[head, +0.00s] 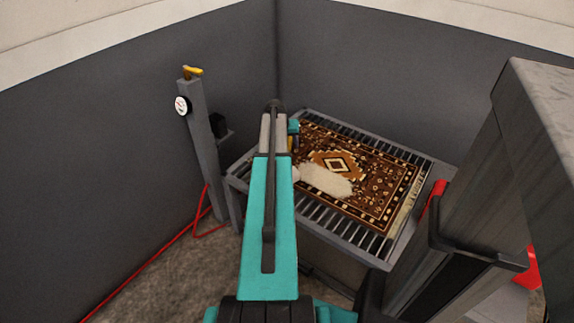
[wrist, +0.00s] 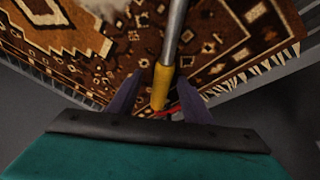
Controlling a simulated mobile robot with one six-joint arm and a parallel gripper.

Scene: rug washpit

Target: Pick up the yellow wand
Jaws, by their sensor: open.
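The yellow wand shows in the wrist view as a yellow grip (wrist: 162,88) with a grey metal tube running up the picture. My gripper (wrist: 156,103) is open, with one dark finger on each side of the yellow grip. The grip lies between the fingers in the picture; I cannot tell how far below them it is. A red piece shows beside the grip's lower end. In the head view my arm hides most of the area around my gripper, and I cannot make out the wand clearly there.
A patterned brown rug (head: 378,188) lies on a slatted grey rack (head: 375,247), with a white foamy patch (head: 326,181) on it. A grey post (head: 199,140) with a gauge and yellow top stands left. A red hose (head: 150,259) runs along the floor. Dark walls enclose the corner.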

